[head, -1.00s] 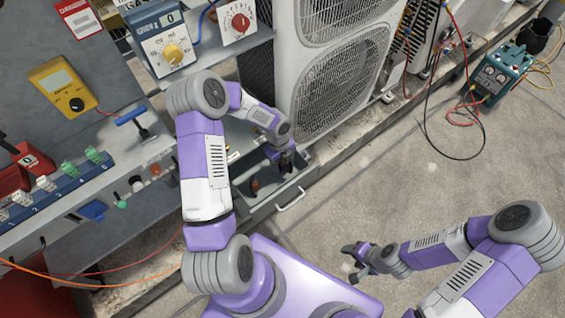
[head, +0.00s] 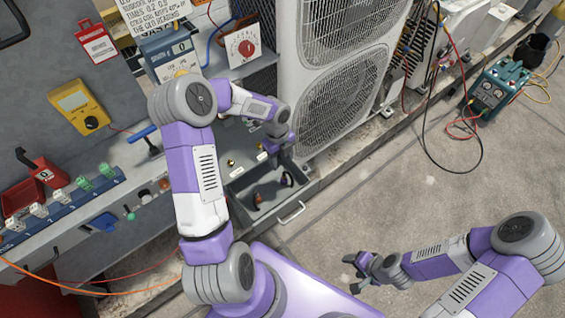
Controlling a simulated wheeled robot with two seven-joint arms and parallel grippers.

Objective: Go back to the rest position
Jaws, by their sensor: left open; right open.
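My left gripper (head: 279,157) is at the end of the purple and white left arm, above an open grey drawer (head: 292,213) in front of the condenser unit. It is open, with nothing seen between its fingers. My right gripper (head: 352,273) hangs over the bare concrete floor at the lower right of the middle. It is open and empty. A dark round-handled item (head: 286,180) and another item with a reddish part (head: 258,199) lie inside the drawer.
The tall white condenser (head: 341,95) stands behind the drawer. A teal gauge case (head: 492,88) with hoses is at the right. The concrete floor is mostly clear.

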